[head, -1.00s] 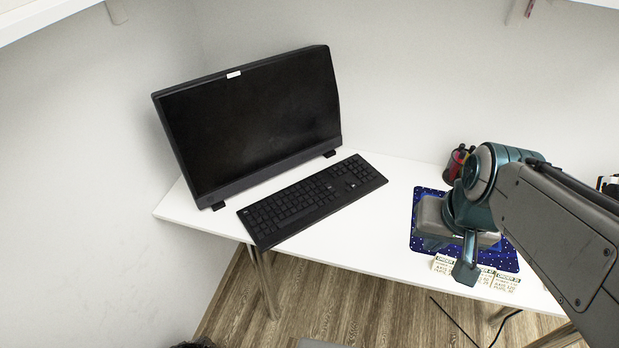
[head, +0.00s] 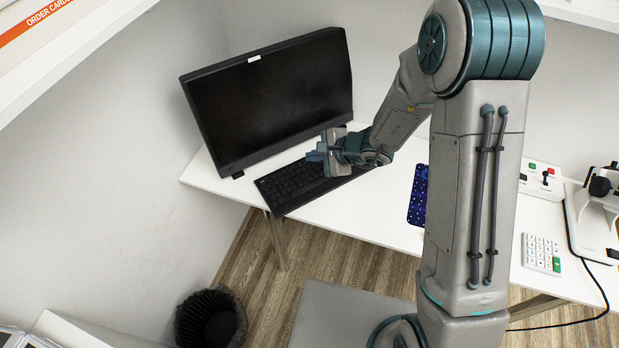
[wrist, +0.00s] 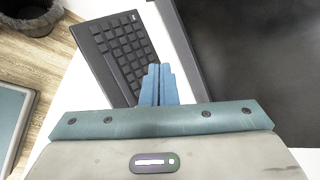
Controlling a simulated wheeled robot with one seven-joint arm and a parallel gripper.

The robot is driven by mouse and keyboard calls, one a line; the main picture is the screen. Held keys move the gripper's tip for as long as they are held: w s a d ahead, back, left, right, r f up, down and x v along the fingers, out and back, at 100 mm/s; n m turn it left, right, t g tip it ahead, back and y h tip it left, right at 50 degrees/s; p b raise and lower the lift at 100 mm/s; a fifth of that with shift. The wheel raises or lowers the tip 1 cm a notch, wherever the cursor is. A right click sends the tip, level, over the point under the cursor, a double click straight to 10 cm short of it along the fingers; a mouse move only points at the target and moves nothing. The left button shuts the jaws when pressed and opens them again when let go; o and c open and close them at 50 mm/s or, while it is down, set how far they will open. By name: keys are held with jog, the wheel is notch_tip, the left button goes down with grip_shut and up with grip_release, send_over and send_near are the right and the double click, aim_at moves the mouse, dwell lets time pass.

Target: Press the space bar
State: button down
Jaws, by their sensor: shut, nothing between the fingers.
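The black keyboard (head: 290,184) lies on the white desk in front of the monitor. Its left part shows in the head view; my gripper and arm cover much of its right part. My gripper (head: 314,156) is over the keyboard, its blue fingers shut and empty. In the wrist view the shut fingers (wrist: 158,70) overlap the keyboard (wrist: 120,52) near its monitor-side edge in the picture. I cannot tell whether the fingertips touch the keys.
The dark monitor (head: 270,100) stands close behind the keyboard and my gripper. The white desk (head: 385,205) has bare room right of the keyboard. A blue mat (head: 417,195), a keypad (head: 541,254) and a control box (head: 541,179) lie further right. A black bin (head: 210,318) stands on the floor.

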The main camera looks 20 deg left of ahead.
jog(key=f, duration=0.1)
jog(key=f+m, duration=0.2)
jog(key=f, duration=0.1)
jog(key=shift+w+a+t+h+p, duration=0.3)
jog(key=shift+w+h+p, duration=0.1)
jog(key=shift+f, duration=0.1)
jog(key=b, duration=0.4)
send_over(305, 185)
jog(key=d, duration=0.3)
jog(key=f, duration=0.6)
jog(key=shift+s+a+f, duration=0.2)
jog(key=shift+s+f, duration=0.2)
jog(key=shift+f+b, duration=0.9)
jog(key=shift+b, duration=0.15)
jog(key=shift+f+b, duration=0.85)
jog(key=shift+b, duration=0.85)
dwell(0.3)
jog(key=shift+r, duration=0.95)
